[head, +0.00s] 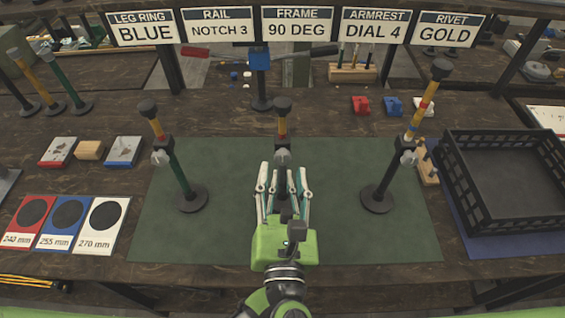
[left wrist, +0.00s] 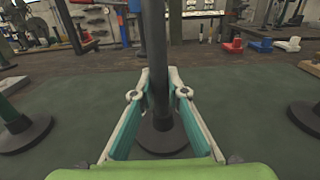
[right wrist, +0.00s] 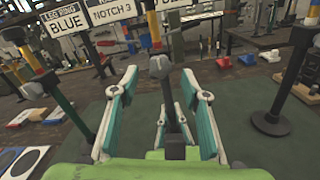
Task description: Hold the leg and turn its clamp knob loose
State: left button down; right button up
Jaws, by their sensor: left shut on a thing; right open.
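The middle leg (head: 282,124) stands upright on the green mat, with a black cap, a yellow-orange upper tube and a dark lower tube. Its grey clamp knob (head: 283,157) faces me and also shows in the right wrist view (right wrist: 159,68). My left gripper (left wrist: 159,75) is shut on the dark lower tube (left wrist: 154,40), above the round base (left wrist: 162,137). In the head view it is mostly hidden under my right gripper (head: 283,172). My right gripper is open, above the left one, its fingers (right wrist: 158,78) on either side of the knob, apparently not touching it.
Similar legs stand on the mat (head: 232,225) at left (head: 178,165) and right (head: 385,180), both tilted. A black crate (head: 490,215) is at right. Coloured size cards (head: 65,218) lie at left. Signs (head: 297,25) hang at the back, one reading LEG RING BLUE.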

aim_at(282, 162)
jog(key=shift+w, duration=1.8)
jog(key=c, duration=1.1)
